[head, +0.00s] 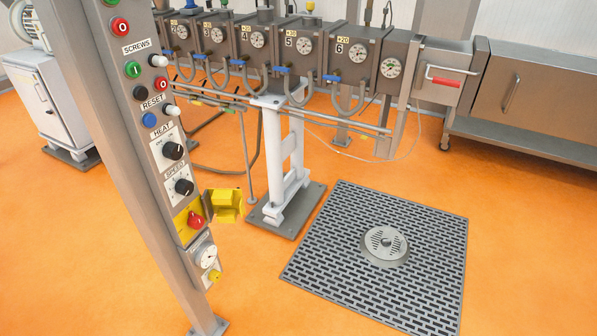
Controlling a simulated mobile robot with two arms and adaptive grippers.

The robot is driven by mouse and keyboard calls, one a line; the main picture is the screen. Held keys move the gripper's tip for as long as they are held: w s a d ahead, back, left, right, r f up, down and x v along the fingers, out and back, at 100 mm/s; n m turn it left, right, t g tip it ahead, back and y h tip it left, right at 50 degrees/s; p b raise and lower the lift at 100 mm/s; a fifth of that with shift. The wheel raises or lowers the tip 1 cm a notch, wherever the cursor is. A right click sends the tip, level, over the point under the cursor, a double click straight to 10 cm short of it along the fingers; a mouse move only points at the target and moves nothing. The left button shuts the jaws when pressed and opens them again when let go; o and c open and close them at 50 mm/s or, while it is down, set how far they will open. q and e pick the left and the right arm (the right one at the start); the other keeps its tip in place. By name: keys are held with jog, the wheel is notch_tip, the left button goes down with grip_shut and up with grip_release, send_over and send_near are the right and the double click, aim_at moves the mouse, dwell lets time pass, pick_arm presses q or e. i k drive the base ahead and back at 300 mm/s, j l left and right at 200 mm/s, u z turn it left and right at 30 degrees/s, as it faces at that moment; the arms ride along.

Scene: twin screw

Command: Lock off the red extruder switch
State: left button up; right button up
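The red switch (195,219) sits on a yellow plate low on the grey control column (118,130) at the left. A yellow hinged cover (225,205) stands out to the right of the switch and looks swung open. I cannot make out a lock on the switch. Neither of my grippers shows in the head view.
A white dial (208,256) and a yellow knob (214,276) are below the switch. A metal floor grate (440,300) with a round drain cover (385,246) lies to the right. The extruder barrel (290,45) runs along the back. The orange floor (270,290) in front is clear.

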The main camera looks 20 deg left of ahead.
aim_at(195, 221)
jog(key=i, duration=0.45)
jog(key=i+l+u, duration=0.15)
jog(key=i, duration=0.25)
jog(key=i+l, duration=0.1)
jog(key=i, duration=0.35)
jog(key=i+u, duration=0.2)
jog(key=u, duration=0.2)
jog(key=i+u, duration=0.15)
jog(key=u, duration=0.25)
jog(key=i+l+u, duration=0.15)
jog(key=u, duration=0.25)
jog(key=i+l+u, duration=0.15)
jog(key=u, duration=0.25)
jog(key=i+l+u, duration=0.15)
jog(key=u, duration=0.3)
jog(key=i+l+u, duration=0.15)
jog(key=l+u, duration=0.15)
jog(key=u, duration=0.2)
jog(key=i+l+u, duration=0.1)
jog(key=l+u, duration=0.6)
jog(key=u, duration=0.25)
jog(key=l+u, duration=0.45)
